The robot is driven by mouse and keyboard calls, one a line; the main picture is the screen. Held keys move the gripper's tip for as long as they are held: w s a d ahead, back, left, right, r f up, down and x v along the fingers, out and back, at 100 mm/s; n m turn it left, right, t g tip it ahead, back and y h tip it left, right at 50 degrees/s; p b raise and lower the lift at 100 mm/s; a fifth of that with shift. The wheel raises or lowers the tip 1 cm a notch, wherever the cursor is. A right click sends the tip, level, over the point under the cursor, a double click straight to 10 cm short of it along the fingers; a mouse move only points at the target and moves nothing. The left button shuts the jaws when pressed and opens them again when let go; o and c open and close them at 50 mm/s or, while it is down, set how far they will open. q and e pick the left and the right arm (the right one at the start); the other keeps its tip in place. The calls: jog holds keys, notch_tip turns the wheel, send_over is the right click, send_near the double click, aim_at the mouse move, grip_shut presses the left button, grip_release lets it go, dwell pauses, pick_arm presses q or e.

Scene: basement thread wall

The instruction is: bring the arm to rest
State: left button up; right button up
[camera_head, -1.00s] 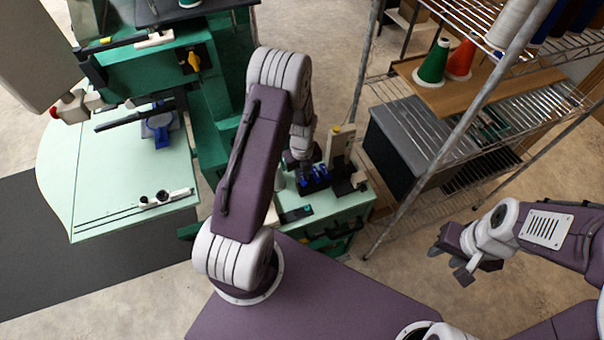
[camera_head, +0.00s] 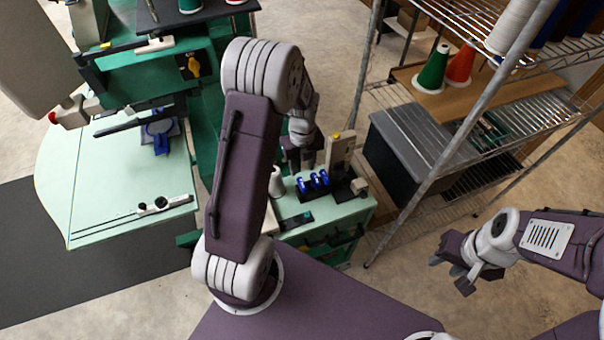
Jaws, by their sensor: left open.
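My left arm (camera_head: 243,180) rises from the purple base and bends at the elbow, so its forearm points away from the head camera. My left gripper (camera_head: 301,158) shows only in part, behind the arm, over the green machine table near the blue parts; its fingertips are hard to make out and I see nothing held. My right gripper (camera_head: 453,262) is at the right, over bare floor and clear of the shelf. Its dark fingers point left, and I cannot tell how far apart they are.
A green machine (camera_head: 150,75) with a pale green table (camera_head: 120,185) stands at the left. Blue clips (camera_head: 312,182) and a white cone (camera_head: 276,182) stand near my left gripper. A wire shelf (camera_head: 470,150) with green (camera_head: 432,68) and red (camera_head: 460,64) thread cones is at the right.

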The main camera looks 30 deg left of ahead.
pick_arm(q)
jog(key=shift+w+r, duration=0.1)
jog(key=shift+r, duration=0.05)
jog(key=s+d+r+n+t+b, duration=0.1)
jog(key=s+d+r+n, duration=0.15)
jog(key=d+r, duration=0.35)
jog(key=s+d+f+n, duration=0.1)
jog(key=s+n, duration=0.9)
jog(key=n, duration=1.4)
jog(key=shift+d, duration=0.2)
jog(key=shift+s, duration=0.15)
